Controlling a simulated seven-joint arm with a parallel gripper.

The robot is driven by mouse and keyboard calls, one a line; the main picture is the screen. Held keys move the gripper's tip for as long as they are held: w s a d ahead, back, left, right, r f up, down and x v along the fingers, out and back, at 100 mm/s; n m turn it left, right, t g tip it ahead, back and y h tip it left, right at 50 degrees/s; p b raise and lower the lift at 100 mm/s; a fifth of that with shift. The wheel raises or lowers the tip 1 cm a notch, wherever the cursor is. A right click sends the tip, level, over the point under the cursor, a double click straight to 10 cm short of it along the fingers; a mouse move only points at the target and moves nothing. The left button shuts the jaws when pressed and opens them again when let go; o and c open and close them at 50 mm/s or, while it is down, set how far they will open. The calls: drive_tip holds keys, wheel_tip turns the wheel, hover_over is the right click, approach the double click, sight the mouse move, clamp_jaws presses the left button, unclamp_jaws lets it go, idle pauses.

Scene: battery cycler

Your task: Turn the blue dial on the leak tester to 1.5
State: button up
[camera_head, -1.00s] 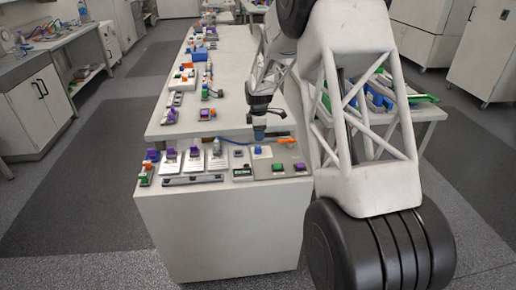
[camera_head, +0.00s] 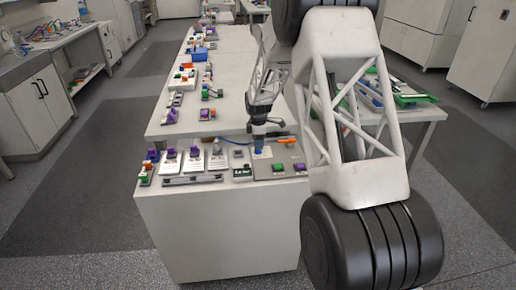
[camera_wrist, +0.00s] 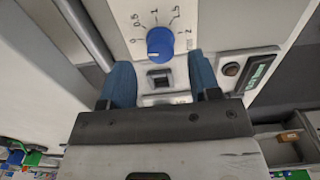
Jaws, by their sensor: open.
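The blue dial (camera_wrist: 160,43) sits on the white face of the leak tester (camera_wrist: 205,12) in the wrist view. A printed scale from 0 to 2 curves around it, with 1.5 at its upper right. In the head view, my gripper (camera_head: 259,146) points down over the near bench; the dial cannot be made out there.
In the wrist view, a dark square switch (camera_wrist: 160,79) lies between the fingers, and a module with a green display (camera_wrist: 262,72) is at the right. In the head view, green and purple blocks (camera_head: 278,168) and white modules (camera_head: 193,163) stand close by on the bench.

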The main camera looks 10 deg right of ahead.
drive_tip(key=shift+f, duration=1.9)
drive_tip(key=shift+c, duration=0.3)
drive_tip(key=c, duration=0.9)
